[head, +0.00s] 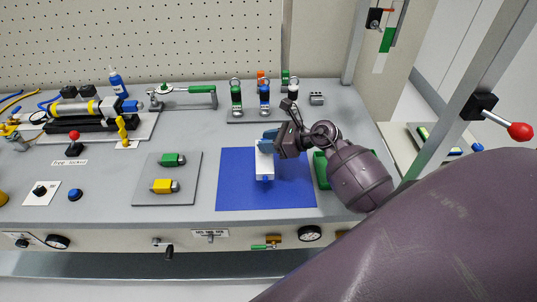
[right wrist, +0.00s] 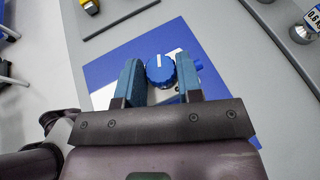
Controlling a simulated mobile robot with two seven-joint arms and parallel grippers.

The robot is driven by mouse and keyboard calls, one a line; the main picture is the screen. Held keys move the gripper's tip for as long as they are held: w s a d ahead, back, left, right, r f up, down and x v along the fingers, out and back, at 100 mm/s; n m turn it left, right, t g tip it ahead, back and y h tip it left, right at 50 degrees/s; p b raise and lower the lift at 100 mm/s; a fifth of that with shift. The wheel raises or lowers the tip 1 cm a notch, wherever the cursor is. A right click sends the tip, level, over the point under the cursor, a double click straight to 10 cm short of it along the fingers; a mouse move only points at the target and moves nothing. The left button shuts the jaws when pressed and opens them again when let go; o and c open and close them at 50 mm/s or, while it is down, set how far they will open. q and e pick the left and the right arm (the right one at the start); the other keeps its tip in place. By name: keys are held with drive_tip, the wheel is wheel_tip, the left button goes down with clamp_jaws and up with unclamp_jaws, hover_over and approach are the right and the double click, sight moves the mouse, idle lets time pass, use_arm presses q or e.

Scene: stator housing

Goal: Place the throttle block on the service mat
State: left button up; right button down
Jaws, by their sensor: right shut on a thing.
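The throttle block (head: 264,168) is a white block in the head view. It is over the middle of the blue service mat (head: 235,192); I cannot tell whether it touches the mat or hangs just above. My right gripper (head: 268,142) comes in from the right and is shut on the block near its far end. In the right wrist view, the blue knob (right wrist: 160,70) with a white mark shows between the blue fingers (right wrist: 160,85), and most of the block's body is hidden. The mat also shows there (right wrist: 105,72). My left gripper is not in view.
A grey plate (head: 145,195) with a green block (head: 173,160) and a yellow block (head: 163,186) lies left of the mat. A green object (head: 320,170) is at the mat's right edge, partly behind my arm. A rack of several small fittings (head: 264,98) stands behind.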

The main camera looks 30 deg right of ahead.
wheel_tip(320, 180, down, 5)
drive_tip(key=shift+r, duration=0.1)
drive_tip(key=shift+f, duration=0.2)
drive_tip(key=shift+f+b, duration=0.1)
drive_tip(key=shift+b, duration=0.2)
drive_tip(key=c, duration=0.8)
unclamp_jaws()
